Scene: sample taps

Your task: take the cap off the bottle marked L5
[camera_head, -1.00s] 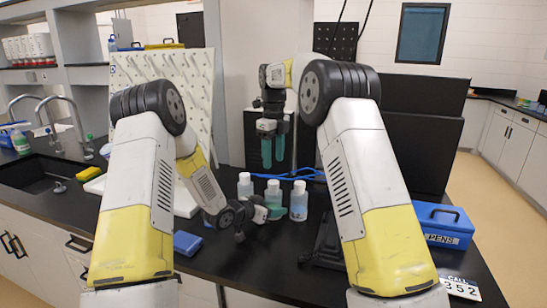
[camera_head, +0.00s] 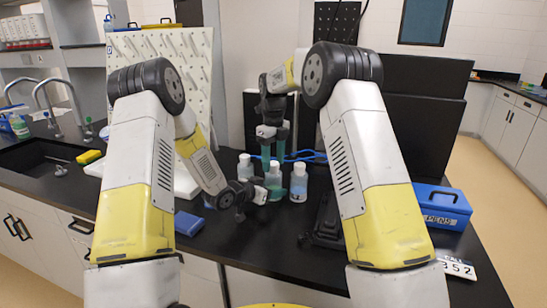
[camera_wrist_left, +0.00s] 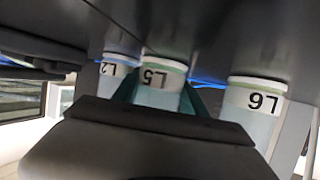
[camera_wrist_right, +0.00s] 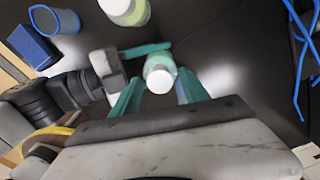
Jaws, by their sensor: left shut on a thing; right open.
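The bottle marked L5 (camera_wrist_left: 160,85) has a white cap and a pale blue-green body; its label shows upside down in the left wrist view. It appears as the middle bottle (camera_head: 273,181) in the head view, upright on the bench. My left gripper (camera_head: 262,194) is shut on its body from the side, teal fingers around it. My right gripper (camera_head: 273,158) points down over the bottle, open. In the right wrist view its fingertips (camera_wrist_right: 160,90) flank the near side of the white cap (camera_wrist_right: 160,76), without visible grip. Their exact height beside the cap is unclear.
Bottle L2 (camera_wrist_left: 118,66) and bottle L6 (camera_wrist_left: 252,104) stand close on either side of L5. Blue cables (camera_head: 308,157) lie behind. A blue box (camera_head: 188,223) lies at front left, and a blue PENS case (camera_head: 440,207) at right. A pegboard (camera_head: 180,70) stands behind left.

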